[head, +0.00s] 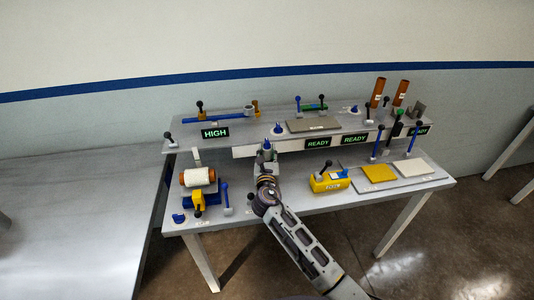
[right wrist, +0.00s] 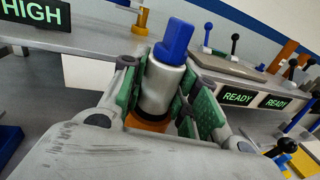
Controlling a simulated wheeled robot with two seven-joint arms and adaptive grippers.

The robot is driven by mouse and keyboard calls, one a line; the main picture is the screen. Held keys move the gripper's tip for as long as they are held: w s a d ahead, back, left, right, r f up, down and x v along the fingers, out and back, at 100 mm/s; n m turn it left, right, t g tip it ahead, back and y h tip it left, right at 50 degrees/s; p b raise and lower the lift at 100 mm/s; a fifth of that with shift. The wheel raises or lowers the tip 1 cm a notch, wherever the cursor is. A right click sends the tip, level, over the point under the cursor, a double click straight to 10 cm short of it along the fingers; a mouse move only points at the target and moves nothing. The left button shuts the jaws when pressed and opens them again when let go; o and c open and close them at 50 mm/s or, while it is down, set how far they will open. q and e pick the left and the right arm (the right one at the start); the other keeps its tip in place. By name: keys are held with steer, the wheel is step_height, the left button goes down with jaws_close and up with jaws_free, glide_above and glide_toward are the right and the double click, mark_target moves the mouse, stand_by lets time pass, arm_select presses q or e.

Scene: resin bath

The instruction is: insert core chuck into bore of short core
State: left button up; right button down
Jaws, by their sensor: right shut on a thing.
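My right gripper (head: 267,150) is above the middle of the bench, near the raised shelf. In the right wrist view its green-padded fingers (right wrist: 160,95) are shut on the core chuck (right wrist: 163,87), a silver cylinder with a blue block on top. An orange band (right wrist: 148,123) shows below the silver body. I cannot tell whether it is part of the chuck or a core under it. Two orange-brown tubes (head: 377,92) (head: 400,92) stand at the back right of the shelf. I cannot tell which core is the short core. My left gripper is out of view.
A white roll on an orange core (head: 198,177) sits on a blue and yellow stand at the left. A yellow block (head: 330,180) and a tray with yellow and pale plates (head: 378,173) lie at right. Upright levers, READY signs (head: 318,142) and a HIGH sign (head: 215,133) line the shelf.

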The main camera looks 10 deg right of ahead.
steer(key=shift+f+b, duration=0.35)
steer(key=shift+f, duration=0.2)
steer(key=c, duration=1)
jaws_free()
steer(key=shift+f, duration=0.1)
steer(key=s+a, duration=0.2)
steer(key=s, duration=0.9)
steer(key=shift+s, duration=0.4)
steer(key=shift+d, duration=0.1)
